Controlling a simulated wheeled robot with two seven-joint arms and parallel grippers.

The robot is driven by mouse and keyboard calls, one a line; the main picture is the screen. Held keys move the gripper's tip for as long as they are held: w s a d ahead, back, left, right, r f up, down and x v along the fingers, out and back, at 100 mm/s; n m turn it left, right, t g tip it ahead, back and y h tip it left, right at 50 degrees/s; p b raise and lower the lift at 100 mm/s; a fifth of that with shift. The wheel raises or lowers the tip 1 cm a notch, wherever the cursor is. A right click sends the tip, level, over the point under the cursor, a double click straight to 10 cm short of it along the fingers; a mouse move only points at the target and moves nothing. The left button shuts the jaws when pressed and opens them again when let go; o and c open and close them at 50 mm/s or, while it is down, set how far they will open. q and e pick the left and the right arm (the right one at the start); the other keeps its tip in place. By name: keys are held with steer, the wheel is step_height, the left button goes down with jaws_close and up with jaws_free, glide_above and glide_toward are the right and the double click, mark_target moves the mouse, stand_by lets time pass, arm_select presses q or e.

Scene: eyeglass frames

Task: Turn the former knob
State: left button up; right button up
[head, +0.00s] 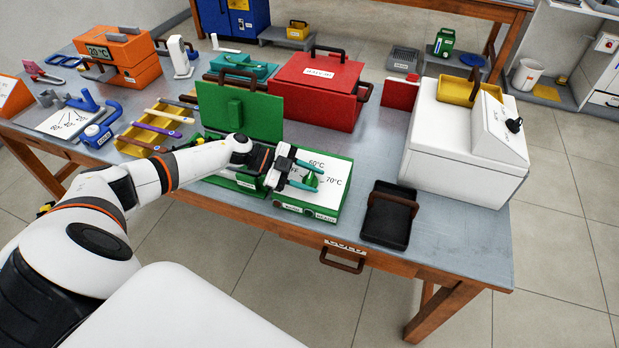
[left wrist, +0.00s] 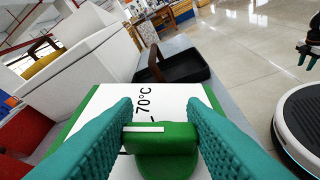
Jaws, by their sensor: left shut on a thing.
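The former is a green box with a raised green lid (head: 255,115) on the workbench. Its white dial plate (head: 330,178) carries temperature marks, with 70°C toward the right. The green knob (left wrist: 165,150) stands on this plate, with a white line on its raised bar; in the head view the fingers partly hide it. My left gripper (head: 307,178) is shut on the knob's bar, one teal finger on each side in the left wrist view (left wrist: 160,132). My right gripper (left wrist: 310,52) seems to show, cut off, at the right edge of the left wrist view.
A black tray (head: 386,228) with a brown handle stands right of the former. A white machine (head: 450,150) is behind it. A red box (head: 318,90) stands at the back, a sectioned yellow tray (head: 150,133) to the left. The bench's front right corner is clear.

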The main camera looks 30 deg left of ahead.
arm_select(q)
steer(key=shift+d, duration=0.1)
steer(key=o, duration=1)
steer(key=b+v, duration=0.2)
steer(key=v, duration=1)
